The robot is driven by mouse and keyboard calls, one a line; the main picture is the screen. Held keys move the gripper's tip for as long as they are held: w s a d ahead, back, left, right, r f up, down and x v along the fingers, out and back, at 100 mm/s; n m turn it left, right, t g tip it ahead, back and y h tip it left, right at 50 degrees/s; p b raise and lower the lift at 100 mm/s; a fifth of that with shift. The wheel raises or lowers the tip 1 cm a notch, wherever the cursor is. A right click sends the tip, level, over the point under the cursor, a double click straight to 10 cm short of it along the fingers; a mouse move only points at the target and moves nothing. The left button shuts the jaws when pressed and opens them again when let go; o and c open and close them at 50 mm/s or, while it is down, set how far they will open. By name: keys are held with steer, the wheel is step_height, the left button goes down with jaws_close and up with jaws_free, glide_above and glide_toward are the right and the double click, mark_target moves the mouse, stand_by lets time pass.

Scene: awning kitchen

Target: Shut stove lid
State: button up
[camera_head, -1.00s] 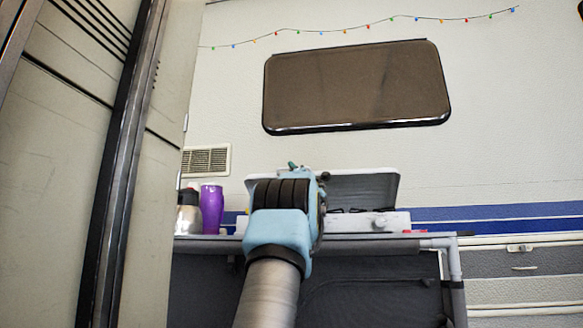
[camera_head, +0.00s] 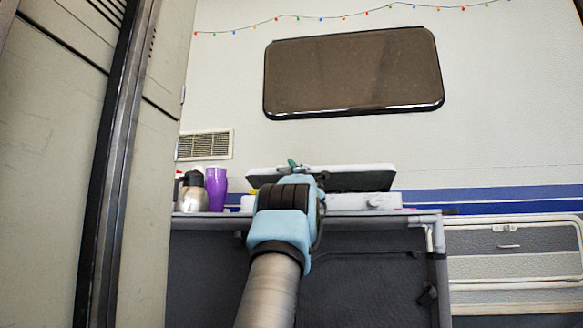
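The stove (camera_head: 385,201) is a low white unit on the grey table, partly hidden behind my arm. Its lid (camera_head: 360,183) stands raised above the back of the stove, with the dark inner face toward me and a pale upper edge. It looks steeply foreshortened and is not flat on the stove. My arm's blue wrist part (camera_head: 290,200) covers the left part of the stove and lid.
A purple tumbler (camera_head: 216,188) and a metal flask (camera_head: 193,192) stand left of the stove on the table (camera_head: 225,215). A tall pale panel with a dark edge (camera_head: 105,170) rises close on the left. The camper wall with its window (camera_head: 352,72) is behind.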

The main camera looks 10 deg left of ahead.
steer(key=shift+o, duration=0.7)
steer(key=shift+r, duration=0.1)
steer(key=shift+s, duration=0.1)
steer(key=s+d+p, duration=0.1)
steer(key=s+d, duration=0.5)
steer(key=s, duration=0.5)
steer(key=shift+s+f+p, duration=0.15)
steer(key=shift+f+p, duration=0.15)
steer(key=shift+f, duration=0.1)
steer(key=shift+d, duration=0.15)
